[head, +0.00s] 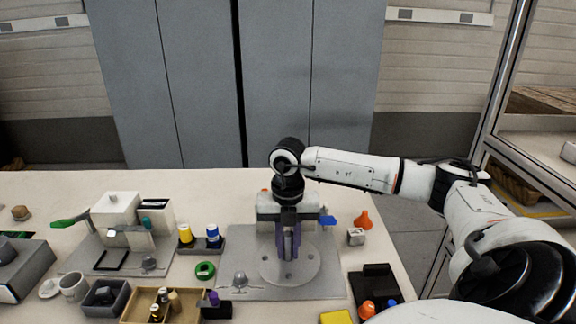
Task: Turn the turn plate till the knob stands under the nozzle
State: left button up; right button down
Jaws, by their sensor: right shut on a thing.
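The turn plate (305,269) is a light grey disc with small dark holes, lying on a grey base board (325,289) at the front middle of the table. My right gripper (288,252) points down over the disc, its fingers low near the disc's middle-left. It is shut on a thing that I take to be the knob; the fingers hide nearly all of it. Purple parts show at the fingers. The nozzle cannot be made out behind my gripper and wrist. My left gripper is not in view.
A small grey dome (240,279) stands left of the disc. A green ring (205,270), yellow bottle (185,234) and wooden tray (135,317) lie further left. An orange funnel (363,220) and a black holder (375,283) are on the right.

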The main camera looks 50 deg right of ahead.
jog(key=shift+r, duration=0.1)
jog(key=c, duration=1.6)
grip_release()
notch_tip(320, 180, up, 10)
jog(key=shift+r, duration=0.15)
